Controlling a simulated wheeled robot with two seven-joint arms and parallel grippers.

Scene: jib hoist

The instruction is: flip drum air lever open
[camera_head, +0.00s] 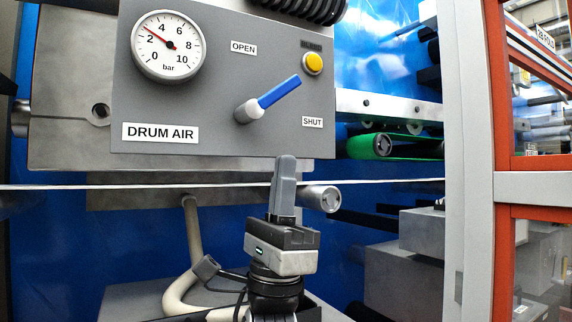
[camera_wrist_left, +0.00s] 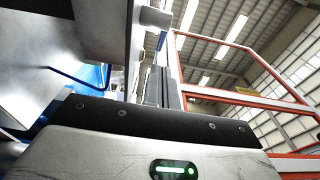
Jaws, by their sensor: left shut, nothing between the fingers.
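The drum air lever (camera_head: 279,93) has a blue handle on a pale round hub (camera_head: 249,110) on the grey panel (camera_head: 220,85). It points up and to the right, between the OPEN label (camera_head: 243,47) above the hub and the SHUT label (camera_head: 312,122) to the right. My left gripper (camera_head: 285,160) points upward below the lever, its fingers together and empty. Its tips look near the panel's lower edge, apart from the lever in the picture. The fingers also show in the left wrist view (camera_wrist_left: 161,84). My right gripper is out of view.
A pressure gauge (camera_head: 169,46) and a yellow button (camera_head: 313,63) are on the same panel. A thin pale line (camera_head: 110,186) runs across below it. A grey roller end (camera_head: 321,198) is right of my fingers. A pale post (camera_head: 467,150) and orange-framed door (camera_head: 500,100) stand right.

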